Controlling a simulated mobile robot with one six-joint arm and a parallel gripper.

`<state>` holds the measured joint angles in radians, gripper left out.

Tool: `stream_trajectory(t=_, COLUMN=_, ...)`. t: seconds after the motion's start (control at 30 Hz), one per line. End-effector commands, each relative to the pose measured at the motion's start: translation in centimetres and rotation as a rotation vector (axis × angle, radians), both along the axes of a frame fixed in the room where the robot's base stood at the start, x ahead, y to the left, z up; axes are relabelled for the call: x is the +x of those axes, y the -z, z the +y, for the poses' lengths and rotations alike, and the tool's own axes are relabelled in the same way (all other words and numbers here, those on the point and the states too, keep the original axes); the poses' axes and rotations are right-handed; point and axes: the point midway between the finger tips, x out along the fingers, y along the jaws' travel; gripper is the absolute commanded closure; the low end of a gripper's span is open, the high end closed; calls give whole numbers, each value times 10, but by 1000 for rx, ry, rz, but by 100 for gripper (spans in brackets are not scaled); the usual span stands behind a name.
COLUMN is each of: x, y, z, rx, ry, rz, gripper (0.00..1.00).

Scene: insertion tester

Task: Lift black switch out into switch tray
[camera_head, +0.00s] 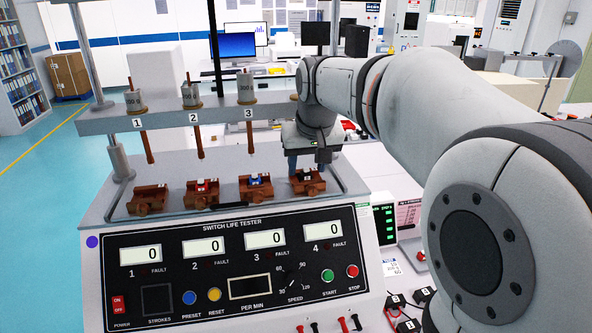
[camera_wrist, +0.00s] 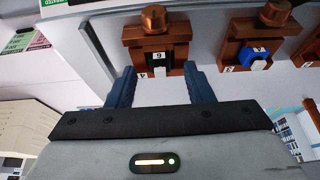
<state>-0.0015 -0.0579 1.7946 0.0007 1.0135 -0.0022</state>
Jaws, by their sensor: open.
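The black switch (camera_head: 306,174) sits in the brown holder (camera_head: 312,188) at station 4, the rightmost on the tester. In the wrist view the black switch (camera_wrist: 158,58) shows a white tag and lies in its holder (camera_wrist: 146,40), just beyond the fingertips. My gripper (camera_wrist: 163,80) is open and empty, its two blue fingers to either side of the line to the switch. In the head view my gripper (camera_head: 306,158) is just above and behind the station 4 holder. I cannot make out the switch tray for certain in either view.
A blue switch (camera_head: 258,180) sits in the station 3 holder and a red switch (camera_head: 203,185) in the station 2 holder. Plungers hang from the crossbar (camera_head: 170,117) above stations 1 to 3. The control panel (camera_head: 235,256) slopes in front.

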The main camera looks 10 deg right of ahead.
Motion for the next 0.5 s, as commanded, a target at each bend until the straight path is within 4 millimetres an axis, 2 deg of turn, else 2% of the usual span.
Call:
stream_trajectory(t=0.1, x=3, y=8, z=0, rx=0, ry=0, rz=0, gripper=53)
stream_trajectory(t=0.33, x=3, y=9, z=0, rx=0, ry=1, rz=-1, gripper=53)
stream_trajectory(t=0.5, x=3, y=9, z=0, rx=0, ry=1, rz=-1, gripper=67)
